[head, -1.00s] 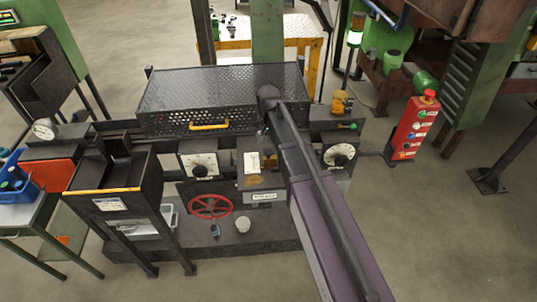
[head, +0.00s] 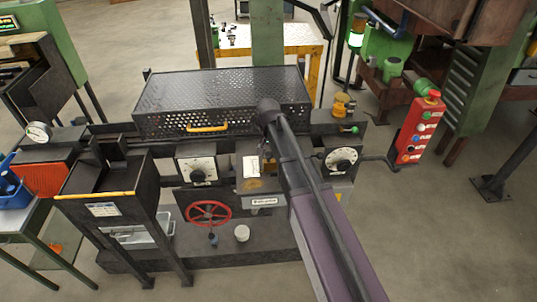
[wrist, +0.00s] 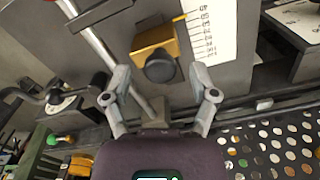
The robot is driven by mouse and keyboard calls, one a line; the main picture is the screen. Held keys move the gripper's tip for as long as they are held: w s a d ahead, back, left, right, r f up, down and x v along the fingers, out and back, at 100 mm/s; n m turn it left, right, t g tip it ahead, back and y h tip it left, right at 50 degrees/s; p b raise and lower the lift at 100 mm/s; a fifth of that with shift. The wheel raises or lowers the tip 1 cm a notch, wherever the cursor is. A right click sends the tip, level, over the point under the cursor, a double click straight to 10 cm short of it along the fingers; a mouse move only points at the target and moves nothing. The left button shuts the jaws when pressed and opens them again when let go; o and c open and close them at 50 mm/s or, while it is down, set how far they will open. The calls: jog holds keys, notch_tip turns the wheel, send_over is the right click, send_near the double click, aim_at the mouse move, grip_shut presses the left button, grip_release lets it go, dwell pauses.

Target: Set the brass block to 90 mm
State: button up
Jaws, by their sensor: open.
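The brass block (wrist: 152,42) shows in the wrist view at the upper middle, with a round black knob (wrist: 160,68) on its near side. A thin yellow pointer (wrist: 180,17) reaches from it towards a white scale (wrist: 211,30), near the mark that looks like 40; the small figures are blurred. My gripper (wrist: 161,76) is open, its two fingers either side of the knob in the picture; I cannot tell whether they touch it.
A perforated black guard (head: 220,100) with a yellow handle stands behind the scale. A red button box (head: 418,130) stands at right.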

grip_shut()
jog(key=shift+w+a, duration=0.15)
jog(key=shift+w, duration=1.15)
jog(key=shift+w+a, duration=0.1)
jog(key=shift+w, duration=1.15)
grip_release()
jog(key=shift+s, duration=0.15)
